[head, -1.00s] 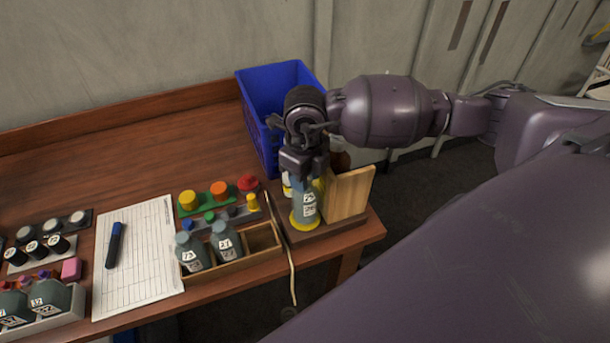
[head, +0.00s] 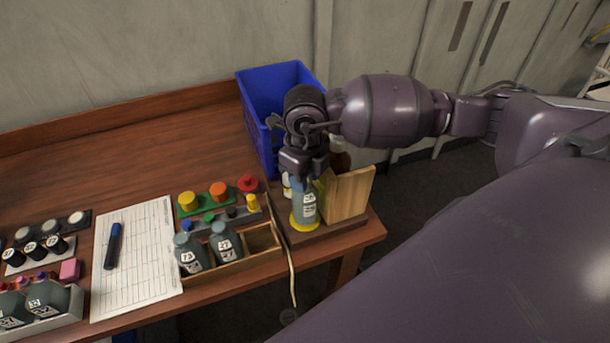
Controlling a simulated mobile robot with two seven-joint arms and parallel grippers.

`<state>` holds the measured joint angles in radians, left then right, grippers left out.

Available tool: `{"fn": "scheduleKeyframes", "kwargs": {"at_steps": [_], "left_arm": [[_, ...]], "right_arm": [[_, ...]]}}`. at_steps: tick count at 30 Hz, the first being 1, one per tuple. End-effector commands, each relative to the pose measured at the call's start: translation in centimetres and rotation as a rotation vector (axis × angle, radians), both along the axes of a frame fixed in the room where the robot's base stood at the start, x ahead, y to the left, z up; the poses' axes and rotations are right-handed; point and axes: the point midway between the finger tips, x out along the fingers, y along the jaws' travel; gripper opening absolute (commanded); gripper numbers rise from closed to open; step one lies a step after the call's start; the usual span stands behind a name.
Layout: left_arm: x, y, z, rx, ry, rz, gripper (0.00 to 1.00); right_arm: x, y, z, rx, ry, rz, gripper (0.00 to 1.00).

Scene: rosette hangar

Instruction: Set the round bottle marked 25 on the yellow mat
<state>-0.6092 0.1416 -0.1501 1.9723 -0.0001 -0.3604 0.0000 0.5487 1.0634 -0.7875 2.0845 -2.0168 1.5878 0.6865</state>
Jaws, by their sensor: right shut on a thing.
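A grey-blue round bottle (head: 304,207) with a white label stands upright at the right end of the table; the number on it is too small to read surely. The yellow mat (head: 293,224) shows as a yellow rim around its base, and the bottle appears to rest on it. My right gripper (head: 304,175) points down from above and is shut on the bottle's top, hiding the cap. My left gripper is out of view.
A wooden block (head: 348,193) stands close at the bottle's right, with other bottles partly hidden behind. A blue crate (head: 257,139) is behind. A wooden rack (head: 232,267) with two bottles and an empty compartment is at left. A cord (head: 291,262) hangs over the table edge.

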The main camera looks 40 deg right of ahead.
Motion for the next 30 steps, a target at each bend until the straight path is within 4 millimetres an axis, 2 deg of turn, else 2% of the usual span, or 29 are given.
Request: {"fn": "scheduleKeyframes", "kwargs": {"at_steps": [30], "left_arm": [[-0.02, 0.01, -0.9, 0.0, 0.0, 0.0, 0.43]], "right_arm": [[0.05, 0.01, -0.53, 0.001, -0.002, 0.0, 0.19]]}}
